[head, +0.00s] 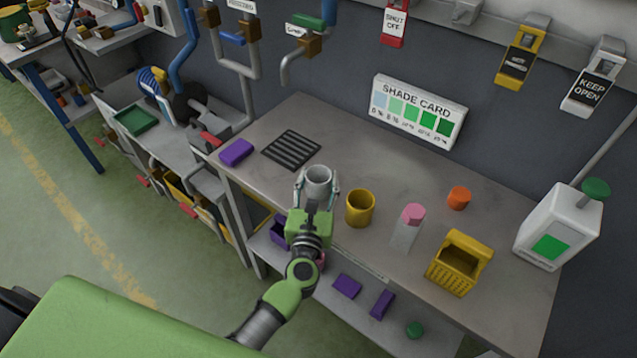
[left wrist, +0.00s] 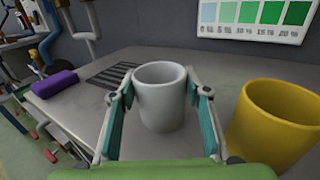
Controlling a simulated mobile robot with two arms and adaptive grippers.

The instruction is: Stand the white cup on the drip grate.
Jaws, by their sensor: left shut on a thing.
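The white cup (head: 318,178) is upright between the fingers of my left gripper (head: 317,188), near the front edge of the bench. In the left wrist view the cup (left wrist: 160,98) fills the space between the two teal finger pads of the gripper (left wrist: 160,105), which is shut on it. I cannot tell whether the cup's base touches the bench. The dark slatted drip grate (head: 291,149) lies flat and bare, beyond the cup and to its left. Part of the grate (left wrist: 108,76) shows behind the cup in the left wrist view. My right gripper is not in view.
A yellow cup (head: 360,210) stands close right of the gripper. A purple block (head: 237,152) lies left of the grate. A pink-capped bottle (head: 408,228), an orange cup (head: 459,198), a yellow basket (head: 452,272) and a white jug (head: 555,235) stand farther right. Taps hang above the grate.

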